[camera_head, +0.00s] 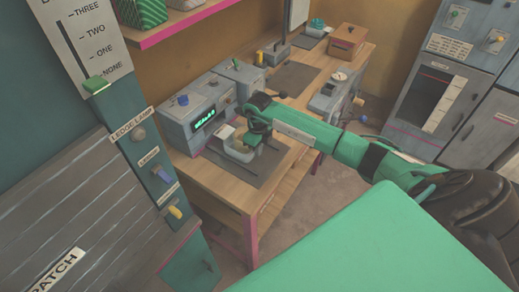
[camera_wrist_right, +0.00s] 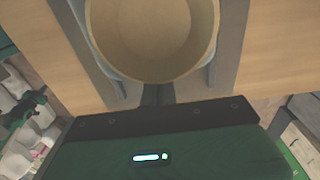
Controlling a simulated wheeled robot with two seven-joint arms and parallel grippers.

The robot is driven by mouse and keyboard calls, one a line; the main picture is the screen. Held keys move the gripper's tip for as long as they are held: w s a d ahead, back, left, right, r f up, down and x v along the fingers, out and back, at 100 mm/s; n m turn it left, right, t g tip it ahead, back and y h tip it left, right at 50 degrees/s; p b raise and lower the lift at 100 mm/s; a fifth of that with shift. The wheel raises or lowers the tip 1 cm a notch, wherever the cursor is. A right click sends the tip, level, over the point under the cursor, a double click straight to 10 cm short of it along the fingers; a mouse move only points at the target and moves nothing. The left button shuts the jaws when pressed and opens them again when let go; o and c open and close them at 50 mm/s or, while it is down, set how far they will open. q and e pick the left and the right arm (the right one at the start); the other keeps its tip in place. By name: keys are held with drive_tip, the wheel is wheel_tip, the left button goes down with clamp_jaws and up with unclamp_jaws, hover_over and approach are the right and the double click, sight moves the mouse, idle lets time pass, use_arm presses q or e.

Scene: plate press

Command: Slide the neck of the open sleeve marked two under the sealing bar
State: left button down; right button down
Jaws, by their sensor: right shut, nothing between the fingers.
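My right gripper (camera_head: 255,138) reaches over the wooden bench, beside a pale open container (camera_head: 240,150) on a dark mat. In the right wrist view, its dark fingers (camera_wrist_right: 158,95) are together and empty, just short of a round tan-lined vessel (camera_wrist_right: 152,38). I cannot tell whether they touch it. A grey machine (camera_head: 199,117) with a green lit display stands at the left of the mat. I cannot make out a sleeve marked two or a sealing bar in either view. My left gripper is not in view.
A teal post (camera_head: 135,150) with labelled knobs and a slatted panel (camera_head: 70,210) stand at the left. A wooden box (camera_head: 347,40) and a second dark mat (camera_head: 293,79) are farther back on the bench. Grey cabinets (camera_head: 440,95) stand at the right.

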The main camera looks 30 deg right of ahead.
drive_tip(key=w+b, duration=0.1)
drive_tip(key=w+a+b, duration=0.1)
drive_tip(key=w+b, duration=0.1)
drive_tip(key=w+a+b, duration=0.1)
drive_tip(key=w, duration=0.1)
drive_tip(key=shift+w+a+f, duration=0.15)
drive_tip(key=shift+w+f, duration=0.1)
drive_tip(key=shift+f, duration=0.05)
drive_tip(key=shift+w+a+r+b, duration=0.2)
drive_tip(key=shift+w+r+b, duration=0.05)
drive_tip(key=shift+w+b, duration=0.3)
